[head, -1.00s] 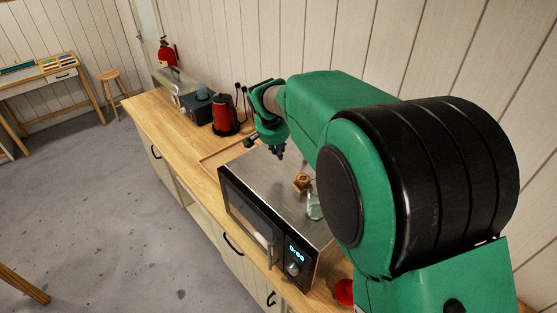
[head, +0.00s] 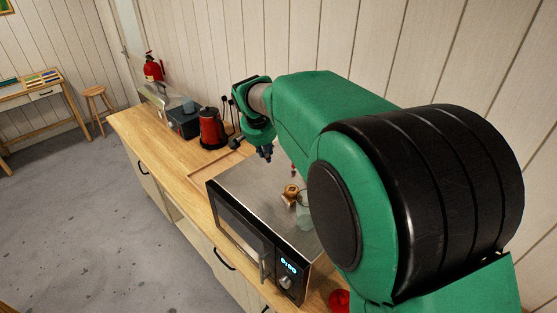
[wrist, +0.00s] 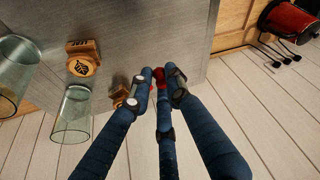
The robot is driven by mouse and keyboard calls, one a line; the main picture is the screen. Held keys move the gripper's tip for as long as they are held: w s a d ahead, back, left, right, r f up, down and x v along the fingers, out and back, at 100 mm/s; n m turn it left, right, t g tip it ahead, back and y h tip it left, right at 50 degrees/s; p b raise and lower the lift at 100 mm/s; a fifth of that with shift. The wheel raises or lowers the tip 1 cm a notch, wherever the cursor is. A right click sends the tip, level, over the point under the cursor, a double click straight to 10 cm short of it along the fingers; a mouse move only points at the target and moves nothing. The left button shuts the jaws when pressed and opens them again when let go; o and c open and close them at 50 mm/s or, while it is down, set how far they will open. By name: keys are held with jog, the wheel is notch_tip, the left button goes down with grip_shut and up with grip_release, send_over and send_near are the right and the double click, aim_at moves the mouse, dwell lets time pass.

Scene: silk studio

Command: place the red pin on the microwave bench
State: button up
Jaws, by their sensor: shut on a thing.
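My gripper (wrist: 163,80) has dark blue fingers and is shut on the red pin (wrist: 160,76). Only a small red part of the pin shows between the fingertips in the wrist view; the fingers hide the rest. In the head view my gripper (head: 265,153) points down above the far part of the microwave top, and the pin cannot be made out there. The microwave (head: 235,180) has a grey metal top and stands on the wooden bench (head: 150,130). I cannot tell the gap between the pin and the surface.
A wooden stamp (wrist: 84,62) and clear glasses (wrist: 72,115) stand on the microwave top beside my gripper. Another wooden piece (wrist: 118,96) is close by my left finger. A red kettle (head: 211,128) and a toaster-like box (head: 184,118) stand further along the bench.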

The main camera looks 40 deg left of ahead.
jog(key=shift+r, duration=0.1)
notch_tip(320, 180, up, 5)
jog(key=w+d+r+m+b, duration=0.1)
jog(key=w+d+b, duration=0.1)
jog(key=w+d, duration=0.5)
jog(key=w+d+m+h+b, duration=0.1)
jog(key=w+d+b, duration=0.1)
jog(key=d, duration=1)
jog(key=w+d+r+m+b, duration=0.1)
jog(key=w+d+b, duration=0.1)
jog(key=w+d, duration=0.5)
jog(key=s+d+f+m+b, duration=0.1)
jog(key=s+d+b, duration=0.15)
jog(key=d, duration=1.05)
jog(key=s+d+f+m+h+b, duration=0.1)
jog(key=d+m+b, duration=0.15)
jog(key=d, duration=1.15)
jog(key=s+d+f+b, duration=0.1)
jog(key=s+d+b, duration=0.15)
jog(key=d, duration=1.05)
jog(key=f, duration=3.8)
jog(key=shift+w, duration=0.3)
